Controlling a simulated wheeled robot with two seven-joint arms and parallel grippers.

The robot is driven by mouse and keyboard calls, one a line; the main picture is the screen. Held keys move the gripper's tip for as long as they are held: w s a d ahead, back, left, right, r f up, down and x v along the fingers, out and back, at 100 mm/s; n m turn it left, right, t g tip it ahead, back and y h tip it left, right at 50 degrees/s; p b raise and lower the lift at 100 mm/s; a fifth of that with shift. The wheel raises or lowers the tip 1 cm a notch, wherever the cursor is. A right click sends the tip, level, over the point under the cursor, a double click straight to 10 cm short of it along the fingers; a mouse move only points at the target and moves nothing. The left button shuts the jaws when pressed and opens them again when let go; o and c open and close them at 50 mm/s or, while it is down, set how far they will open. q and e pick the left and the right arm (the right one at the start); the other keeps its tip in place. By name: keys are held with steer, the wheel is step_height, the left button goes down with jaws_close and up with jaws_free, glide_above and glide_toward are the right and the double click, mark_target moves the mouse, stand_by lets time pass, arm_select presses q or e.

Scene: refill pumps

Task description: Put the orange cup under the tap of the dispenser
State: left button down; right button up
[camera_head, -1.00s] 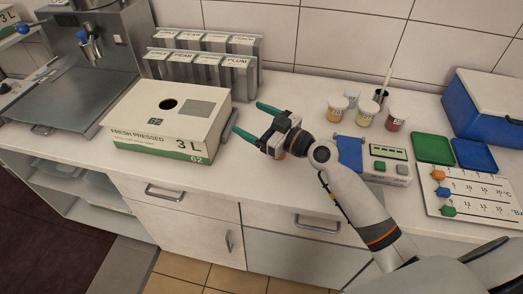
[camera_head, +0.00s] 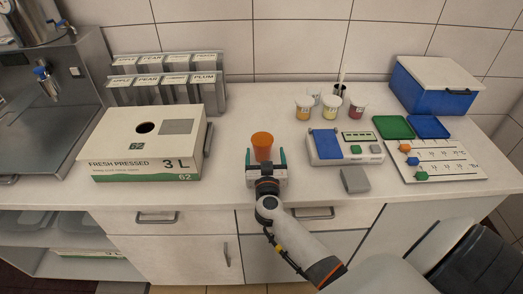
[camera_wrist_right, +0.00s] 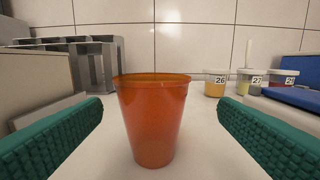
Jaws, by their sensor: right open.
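The orange cup (camera_head: 262,146) stands upright on the white counter, just beyond my right gripper (camera_head: 265,158). In the right wrist view the orange cup (camera_wrist_right: 153,118) is centred between the two green fingers of my right gripper (camera_wrist_right: 160,135), with a gap on both sides. My right gripper is open and empty. The dispenser (camera_head: 45,95) is a grey metal unit at the far left, and its tap (camera_head: 42,74) with a blue part hangs over a metal surface. My left gripper is not in view.
A fresh pressed box (camera_head: 145,147) stands between the cup and the dispenser, with a rack of labelled packs (camera_head: 165,82) behind it. Right of the cup are small jars (camera_head: 330,107), a scale (camera_head: 345,147), coloured trays (camera_head: 410,127) and a blue box (camera_head: 432,88).

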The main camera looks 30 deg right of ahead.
mark_target(262, 139)
steer(key=shift+x, duration=1.1)
steer(key=x, duration=0.4)
steer(key=shift+w+a+b, duration=0.15)
steer(key=shift+w+b, duration=0.2)
steer(key=shift+w, duration=0.15)
steer(key=shift+s+r, duration=0.1)
steer(key=shift+c, duration=1.1)
steer(key=c, duration=0.9)
steer(key=shift+o, duration=0.2)
